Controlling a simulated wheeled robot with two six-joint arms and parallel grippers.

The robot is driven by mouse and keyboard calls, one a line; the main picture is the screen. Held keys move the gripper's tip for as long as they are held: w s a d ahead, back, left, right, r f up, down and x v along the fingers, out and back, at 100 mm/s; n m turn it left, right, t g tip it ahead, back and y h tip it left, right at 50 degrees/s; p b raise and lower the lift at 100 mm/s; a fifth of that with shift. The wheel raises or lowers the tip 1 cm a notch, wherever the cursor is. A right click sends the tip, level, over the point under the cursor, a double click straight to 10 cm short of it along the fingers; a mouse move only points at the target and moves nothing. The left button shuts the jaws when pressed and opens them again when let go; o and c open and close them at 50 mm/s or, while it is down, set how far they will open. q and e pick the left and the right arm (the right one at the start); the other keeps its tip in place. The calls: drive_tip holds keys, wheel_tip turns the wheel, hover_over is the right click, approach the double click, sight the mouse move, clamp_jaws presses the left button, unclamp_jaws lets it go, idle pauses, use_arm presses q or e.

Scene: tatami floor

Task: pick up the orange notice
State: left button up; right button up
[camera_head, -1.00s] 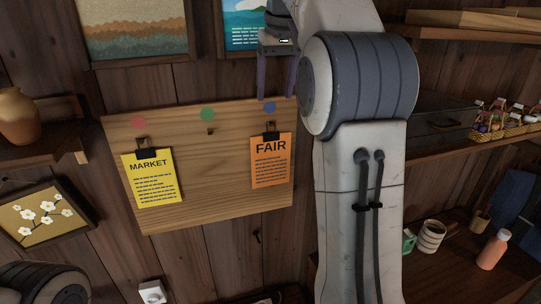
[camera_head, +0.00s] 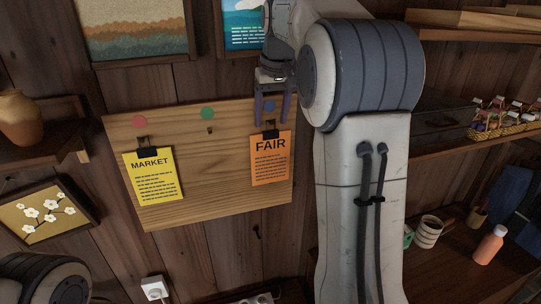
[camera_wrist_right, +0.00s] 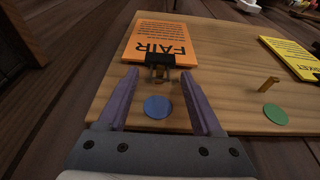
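The orange notice (camera_head: 270,162), headed FAIR, hangs by a black clip (camera_head: 271,134) from a peg below a blue dot on the wooden board (camera_head: 215,180). In the right wrist view the notice (camera_wrist_right: 160,40) and its clip (camera_wrist_right: 161,59) lie just beyond the fingertips. My right gripper (camera_head: 271,120) is open, its two fingers pointing down at the clip from above. In the wrist view its fingers (camera_wrist_right: 160,80) stand to either side of the peg and blue dot, with nothing between them held. My left gripper is not in view.
A yellow MARKET notice (camera_head: 154,175) hangs at the board's left, under a red dot. An empty peg (camera_head: 210,130) sits below the green dot (camera_head: 207,113). Framed pictures hang above, and shelves with a vase (camera_head: 20,118) and bottle (camera_head: 490,245) flank the board.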

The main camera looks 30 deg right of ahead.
clamp_jaws()
